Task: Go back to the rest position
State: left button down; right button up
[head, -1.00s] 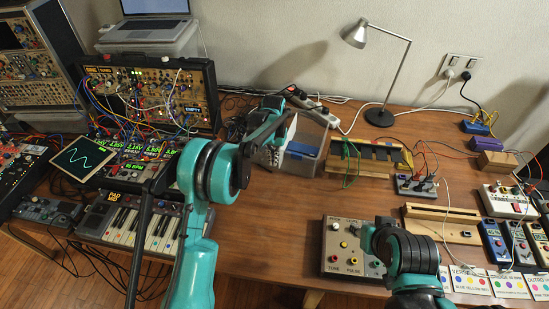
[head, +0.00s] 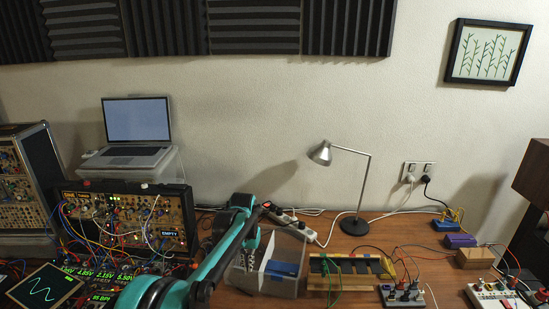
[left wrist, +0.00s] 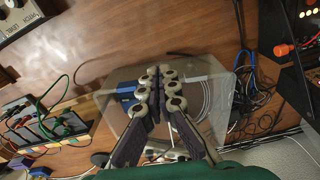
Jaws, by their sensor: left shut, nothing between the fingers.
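My left arm (head: 215,262) comes up from the bottom of the head view, teal and black, with its upper end beside the clear bin. In the left wrist view my left gripper (left wrist: 158,72) is shut, its fingertips together with nothing between them. It shows in front of the clear bin (left wrist: 215,68), which holds something blue and a coiled grey cable. The gripper's fingers are hard to make out in the head view. My right arm and gripper are in neither current view.
The clear bin (head: 297,285) stands left of a wooden rack (head: 350,284) with cables. A desk lamp (head: 360,225) stands behind them. The patch-cable synth case (head: 125,222) and a laptop (head: 137,135) are at left. Loose cables lie near the bin (left wrist: 245,95).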

pick_arm(q)
jog(key=s+a+r+t, duration=0.25)
jog(key=s+r, duration=0.25)
jog(key=s, duration=0.3)
jog(key=s+a+r+t, duration=0.1)
jog(key=s+a+r, duration=0.2)
jog(key=s+r, duration=0.45)
jog(key=s+a+f+n+t, duration=0.1)
jog(key=s+f, duration=0.2)
jog(key=s, duration=0.5)
jog(key=s+a+f+t, duration=0.1)
jog(key=s+f+t, duration=0.1)
jog(key=s, duration=0.6)
jog(key=shift+a+f+n, duration=0.15)
jog(key=shift+f+n, duration=0.25)
jog(key=shift+f, duration=0.3)
jog(key=shift+s, duration=0.1)
